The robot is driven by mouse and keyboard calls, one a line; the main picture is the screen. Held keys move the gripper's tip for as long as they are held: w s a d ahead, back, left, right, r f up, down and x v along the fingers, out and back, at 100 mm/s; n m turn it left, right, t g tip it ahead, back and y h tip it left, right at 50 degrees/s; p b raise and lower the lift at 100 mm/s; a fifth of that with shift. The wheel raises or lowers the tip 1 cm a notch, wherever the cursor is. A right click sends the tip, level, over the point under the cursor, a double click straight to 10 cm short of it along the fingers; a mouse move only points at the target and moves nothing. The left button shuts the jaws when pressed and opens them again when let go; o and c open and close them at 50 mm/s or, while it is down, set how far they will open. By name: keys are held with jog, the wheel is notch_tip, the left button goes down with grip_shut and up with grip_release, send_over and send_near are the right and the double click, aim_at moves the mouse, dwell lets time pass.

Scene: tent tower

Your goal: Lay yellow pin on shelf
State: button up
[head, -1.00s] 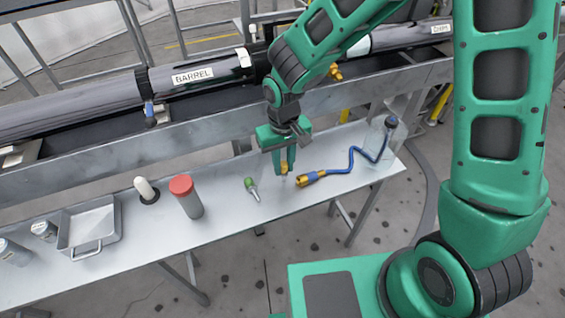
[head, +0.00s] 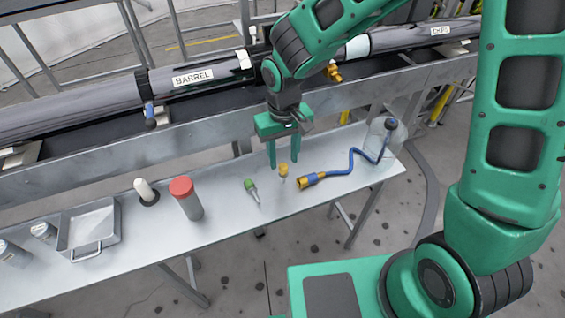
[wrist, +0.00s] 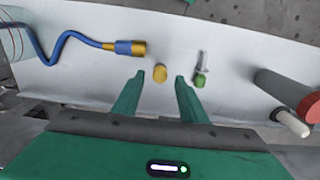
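The yellow pin (head: 283,169) is on the grey metal shelf (head: 225,222), between the green-topped pin and the blue hose. Its yellow head shows, with a short grey shank below it in the head view. In the wrist view the yellow pin (wrist: 160,73) shows as a round yellow top, just beyond and between the fingertips. It looks upright. My gripper (head: 283,165) is open, fingers pointing down, with nothing held. The open fingers of my gripper (wrist: 158,78) also show in the wrist view, apart from the pin.
A green-topped pin (head: 251,188) lies left of the yellow one. A blue hose with a brass end (head: 307,181) lies to the right, running to a clear container (head: 385,140). A red-capped cylinder (head: 186,198), a white-topped piece (head: 145,191) and a tray (head: 90,228) stand farther left.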

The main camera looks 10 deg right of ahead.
notch_tip(320, 180, up, 8)
dwell(0.4)
jog(key=s+d+r+m+h, duration=0.1)
jog(key=s+d+r+m, duration=0.15)
jog(key=d, duration=0.85)
jog(key=s+d+r+m, duration=0.1)
jog(key=d+r+m, duration=0.15)
jog(key=d, duration=0.75)
jog(key=s+d+r+m+y, duration=0.1)
jog(key=s+d+m, duration=0.3)
jog(key=s+d, duration=1)
jog(key=s+r, duration=0.1)
jog(key=s, duration=0.2)
jog(key=shift+m, duration=0.3)
